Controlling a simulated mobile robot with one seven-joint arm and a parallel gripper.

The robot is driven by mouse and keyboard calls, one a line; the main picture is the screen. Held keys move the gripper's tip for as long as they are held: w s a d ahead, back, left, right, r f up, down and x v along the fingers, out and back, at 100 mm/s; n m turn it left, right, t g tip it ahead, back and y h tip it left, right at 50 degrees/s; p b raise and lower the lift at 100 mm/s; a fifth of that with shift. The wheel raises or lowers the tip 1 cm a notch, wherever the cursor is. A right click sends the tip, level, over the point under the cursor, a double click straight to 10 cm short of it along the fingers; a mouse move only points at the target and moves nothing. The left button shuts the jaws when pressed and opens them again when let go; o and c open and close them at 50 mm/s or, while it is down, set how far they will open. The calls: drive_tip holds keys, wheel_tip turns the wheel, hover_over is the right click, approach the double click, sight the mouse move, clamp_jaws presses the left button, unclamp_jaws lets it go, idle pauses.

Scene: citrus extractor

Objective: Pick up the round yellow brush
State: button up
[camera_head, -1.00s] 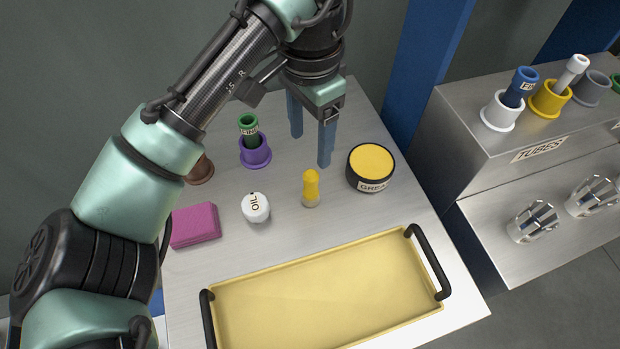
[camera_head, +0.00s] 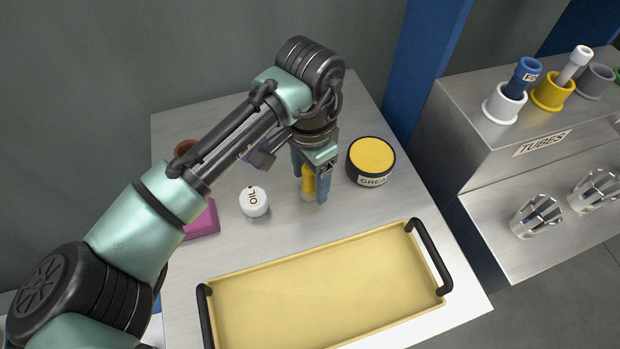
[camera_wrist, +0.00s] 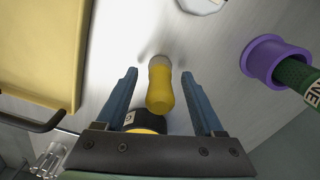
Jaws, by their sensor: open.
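The round yellow brush (camera_head: 308,182) stands upright on the metal table, with a yellow handle above a pale lower end. My gripper (camera_head: 310,190) is lowered around it, and one blue finger partly hides it. In the wrist view the brush (camera_wrist: 160,92) lies between the two open fingers of my gripper (camera_wrist: 160,75). A gap shows on each side of the handle, so neither finger appears to touch it.
The grease tin (camera_head: 371,160) stands close to the right of my gripper. The white oil container (camera_head: 254,202) and pink block (camera_head: 203,222) are to the left. A yellow tray (camera_head: 330,246) lies in front. The purple holder (camera_wrist: 262,58) shows in the wrist view.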

clamp_jaws()
idle(0.3)
drive_tip(key=shift+r, duration=0.15)
wheel_tip(320, 180, up, 10)
drive_tip(key=shift+f+p, duration=0.1)
drive_tip(key=shift+p, duration=0.45)
